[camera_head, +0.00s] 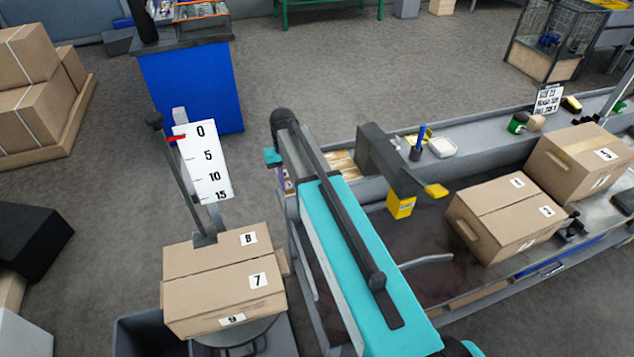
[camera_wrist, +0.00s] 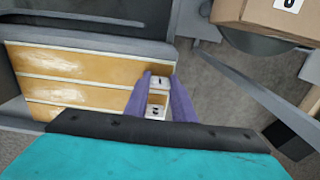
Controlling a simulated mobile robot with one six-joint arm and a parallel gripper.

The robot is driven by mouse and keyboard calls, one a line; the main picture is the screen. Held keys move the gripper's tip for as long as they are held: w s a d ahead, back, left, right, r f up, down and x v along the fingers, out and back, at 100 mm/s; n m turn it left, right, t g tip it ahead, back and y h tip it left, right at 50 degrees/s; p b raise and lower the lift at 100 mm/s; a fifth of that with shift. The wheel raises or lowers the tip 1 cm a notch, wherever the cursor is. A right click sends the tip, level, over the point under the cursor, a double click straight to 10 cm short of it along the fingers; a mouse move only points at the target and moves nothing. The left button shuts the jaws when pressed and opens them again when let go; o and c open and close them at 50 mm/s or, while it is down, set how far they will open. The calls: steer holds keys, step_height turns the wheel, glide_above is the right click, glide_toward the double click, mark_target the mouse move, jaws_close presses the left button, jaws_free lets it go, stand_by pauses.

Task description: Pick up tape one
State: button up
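My gripper (camera_wrist: 159,78) has two purple fingers, which point away from the wrist camera and stand apart. Between them is a small pale piece (camera_wrist: 160,81) with a dark mark on a white label. A second white label (camera_wrist: 155,111) shows just below it, also between the fingers. The marks are too small to read surely, so I cannot tell if this is tape one. The fingers lie close along its sides; contact is not clear. In the head view my gripper (camera_head: 280,173) is at the left end of the long grey bench, partly hidden by my arm.
Tan rows with pale dividers (camera_wrist: 85,66) lie left of my fingers in the wrist view. A cardboard box (camera_head: 225,285) marked 7, 8 and 9 stands front left, by a scale board (camera_head: 204,163). More boxes (camera_head: 505,215) stand on the bench (camera_head: 470,160) at right.

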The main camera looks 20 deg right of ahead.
steer(key=c, duration=0.4)
steer(key=shift+r, duration=0.15)
step_height(320, 180, up, 18)
steer(key=b, duration=0.3)
stand_by(0.5)
stand_by(0.5)
steer(key=s+f+n, duration=0.5)
steer(key=s, duration=0.2)
steer(key=shift+s+d+f+n, duration=0.15)
steer(key=shift+d+n, duration=0.1)
steer(key=shift+n, duration=0.15)
steer(key=shift+s, duration=0.15)
